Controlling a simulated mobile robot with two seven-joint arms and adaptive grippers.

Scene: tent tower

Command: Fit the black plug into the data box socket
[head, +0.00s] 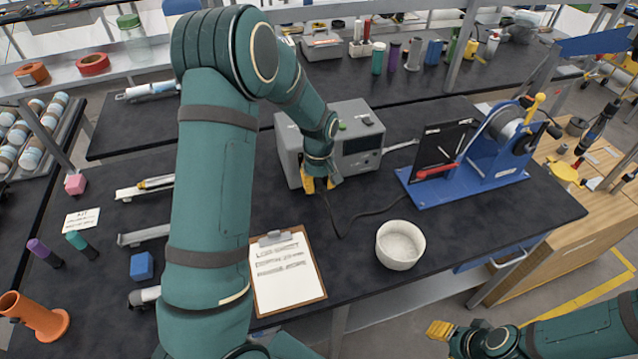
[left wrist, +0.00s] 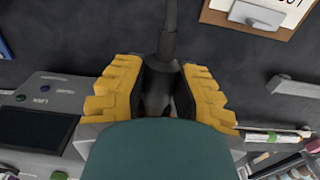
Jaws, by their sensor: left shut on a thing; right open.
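My left gripper (head: 318,184) is at the front of the grey data box (head: 361,146), near its left part. In the left wrist view, its yellow fingers (left wrist: 162,95) are shut on the black plug (left wrist: 166,62), whose cable end points away from the box. The plug's tip is hidden behind my wrist, so I cannot tell whether it touches the box. The box (left wrist: 38,92) shows a dark screen and a LINK label there; the socket is not visible. My right gripper (head: 441,330) is open and empty, low at the right, off the table's front edge.
The plug's black cable (head: 340,232) lies on the dark table toward a blue reel stand (head: 470,180). A white bowl (head: 400,245) and a clipboard (head: 287,275) stand in front. A blue cube (head: 141,266) and several tools lie left of my arm.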

